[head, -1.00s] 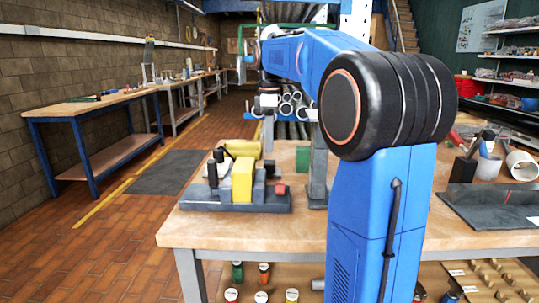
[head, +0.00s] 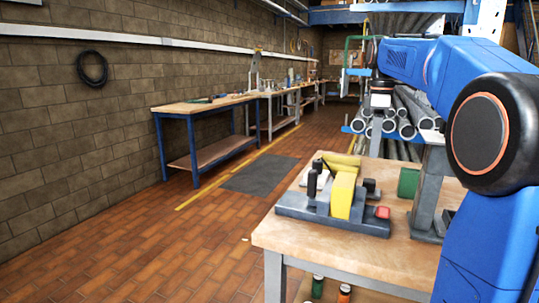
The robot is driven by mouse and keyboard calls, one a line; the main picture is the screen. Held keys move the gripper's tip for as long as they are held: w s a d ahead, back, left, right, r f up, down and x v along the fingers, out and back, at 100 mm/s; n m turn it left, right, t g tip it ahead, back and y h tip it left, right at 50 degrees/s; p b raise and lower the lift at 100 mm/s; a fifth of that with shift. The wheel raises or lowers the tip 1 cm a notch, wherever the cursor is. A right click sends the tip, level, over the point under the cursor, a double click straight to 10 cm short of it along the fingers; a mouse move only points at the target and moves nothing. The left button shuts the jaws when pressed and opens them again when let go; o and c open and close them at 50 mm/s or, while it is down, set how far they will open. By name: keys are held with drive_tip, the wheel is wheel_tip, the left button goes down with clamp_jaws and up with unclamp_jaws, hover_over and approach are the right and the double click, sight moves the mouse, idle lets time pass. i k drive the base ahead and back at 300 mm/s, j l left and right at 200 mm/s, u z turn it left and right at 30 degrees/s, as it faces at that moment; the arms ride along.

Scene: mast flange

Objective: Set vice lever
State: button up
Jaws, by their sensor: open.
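The vice (head: 330,208) is a dark grey fixture on the near workbench, with a yellow block (head: 343,194) standing in it. Which part is the lever I cannot tell for sure. My blue arm reaches in from the right. My gripper (head: 381,101) hangs at its far end, above and behind the vice in the picture, apart from it. It is open and small in view; its fingers are hard to make out.
A pipe rack (head: 405,125) stands behind. Another bench (head: 205,105) lines the left wall. The brick floor left of the near bench is clear.

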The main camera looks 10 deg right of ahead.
sight(382, 211)
drive_tip(key=k+j, duration=0.85)
